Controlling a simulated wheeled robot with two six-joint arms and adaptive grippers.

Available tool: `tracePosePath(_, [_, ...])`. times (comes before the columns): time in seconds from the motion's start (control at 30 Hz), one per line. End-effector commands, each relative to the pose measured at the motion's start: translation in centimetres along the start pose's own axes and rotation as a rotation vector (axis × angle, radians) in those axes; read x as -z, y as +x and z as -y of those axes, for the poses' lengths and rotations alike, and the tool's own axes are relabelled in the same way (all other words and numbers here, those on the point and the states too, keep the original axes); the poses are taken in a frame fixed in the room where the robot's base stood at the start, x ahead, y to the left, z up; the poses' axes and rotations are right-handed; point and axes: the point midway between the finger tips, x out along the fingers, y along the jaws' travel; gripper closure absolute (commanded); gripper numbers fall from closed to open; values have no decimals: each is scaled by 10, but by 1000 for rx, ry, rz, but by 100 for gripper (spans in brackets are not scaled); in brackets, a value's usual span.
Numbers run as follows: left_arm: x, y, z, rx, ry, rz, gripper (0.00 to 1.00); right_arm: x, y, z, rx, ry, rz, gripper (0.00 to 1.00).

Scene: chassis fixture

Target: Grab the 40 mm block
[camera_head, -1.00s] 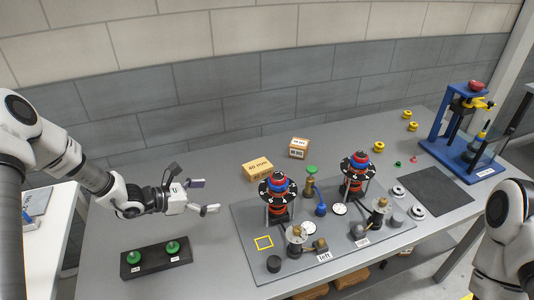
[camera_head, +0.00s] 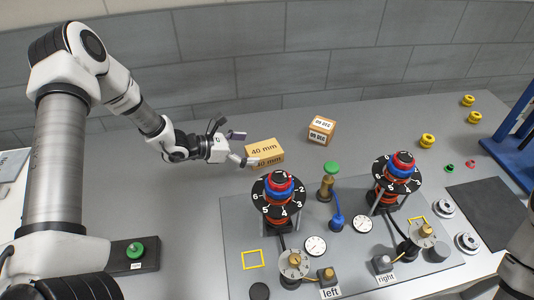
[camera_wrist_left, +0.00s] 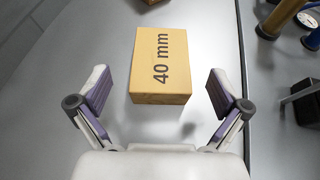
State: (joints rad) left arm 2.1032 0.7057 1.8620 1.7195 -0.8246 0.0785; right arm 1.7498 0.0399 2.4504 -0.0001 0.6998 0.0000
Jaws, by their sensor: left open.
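The 40 mm block (camera_head: 263,152) is a yellow-tan box with "40 mm" printed on its top and side. It lies on the grey table behind the left dial stack. In the left wrist view the block (camera_wrist_left: 160,62) is just beyond the fingertips, roughly centred between them. My left gripper (camera_head: 240,148) is open and empty, just left of the block in the head view; its two purple-padded fingers (camera_wrist_left: 160,95) spread wide in the left wrist view. My right gripper is out of view; only part of the right arm shows at the right edge.
A second tan box (camera_head: 321,130) stands to the right of the block. The fixture plate (camera_head: 235,225) with two dial stacks (camera_head: 278,195) (camera_head: 396,178) lies in front. A green-topped valve (camera_head: 330,180) stands between them. The table left of the gripper is clear.

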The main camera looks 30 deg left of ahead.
Motion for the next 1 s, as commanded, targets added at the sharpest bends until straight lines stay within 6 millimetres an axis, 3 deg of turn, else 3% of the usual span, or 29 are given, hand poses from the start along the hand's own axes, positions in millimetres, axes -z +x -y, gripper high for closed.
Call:
tracePosePath(0.33, [1,52,1,3,3,-3,0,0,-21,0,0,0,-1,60])
tracePosePath(0.6, [2,60,1,0,0,1,0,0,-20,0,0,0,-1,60])
tracePosePath(0.8, [2,60,1,0,0,1,67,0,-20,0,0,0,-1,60])
tracePosePath(1.0, [2,60,1,0,0,1,67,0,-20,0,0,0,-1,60])
